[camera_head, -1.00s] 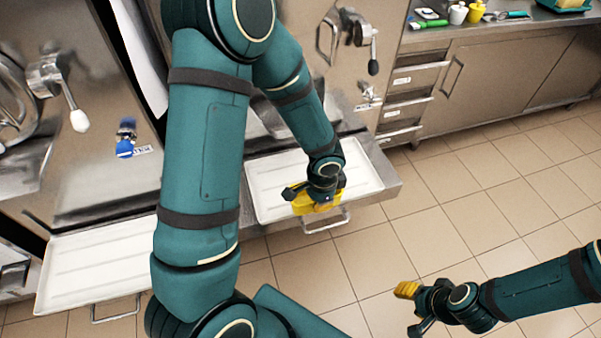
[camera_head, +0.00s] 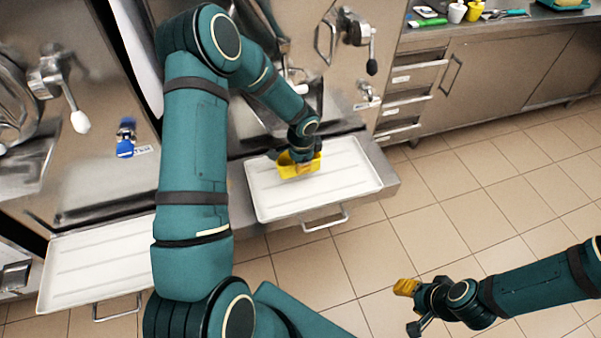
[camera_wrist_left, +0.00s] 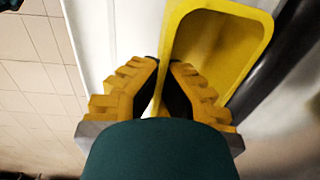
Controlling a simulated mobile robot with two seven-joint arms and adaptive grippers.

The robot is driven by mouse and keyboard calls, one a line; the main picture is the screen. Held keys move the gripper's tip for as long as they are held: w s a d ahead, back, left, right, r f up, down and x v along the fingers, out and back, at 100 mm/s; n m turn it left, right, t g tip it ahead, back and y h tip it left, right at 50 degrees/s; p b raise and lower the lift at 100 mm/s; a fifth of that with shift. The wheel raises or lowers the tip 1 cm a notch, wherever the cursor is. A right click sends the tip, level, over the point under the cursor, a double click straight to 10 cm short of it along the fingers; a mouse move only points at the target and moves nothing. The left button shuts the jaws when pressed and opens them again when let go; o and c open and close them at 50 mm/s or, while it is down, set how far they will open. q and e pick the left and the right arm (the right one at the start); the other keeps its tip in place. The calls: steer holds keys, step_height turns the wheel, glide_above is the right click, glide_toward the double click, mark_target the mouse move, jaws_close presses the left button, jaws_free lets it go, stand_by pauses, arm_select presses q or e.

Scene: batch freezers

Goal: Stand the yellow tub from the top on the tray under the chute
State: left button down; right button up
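The yellow tub (camera_head: 299,168) is in my left gripper (camera_head: 297,156), over the back part of the white tray (camera_head: 318,196) under the right-hand freezer. In the left wrist view the tub (camera_wrist_left: 222,50) is open and empty. The left gripper's yellow fingertips (camera_wrist_left: 161,88) are closed on one of its walls. I cannot tell whether the tub's base touches the tray. The chute is largely hidden behind my left arm. My right gripper (camera_head: 406,302) is over the floor at the lower right, away from the tub; its finger opening is unclear.
A second white tray (camera_head: 95,265) lies under the left-hand freezer. A steel counter (camera_head: 480,22) at the back right bears a white cup (camera_head: 457,12), a yellow cup (camera_head: 474,10) and utensils. The tiled floor (camera_head: 450,215) in front is clear.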

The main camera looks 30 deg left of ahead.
arm_select(q)
step_height(320, 180, down, 4)
steer(key=shift+a+r+b, duration=0.1)
steer(key=shift+r+b, duration=0.1)
steer(key=shift+b, duration=0.3)
steer(key=shift+w, duration=0.15)
steer(key=shift+f, duration=0.2)
steer(key=c, duration=1.1)
jaws_free()
steer(key=shift+c, duration=0.2)
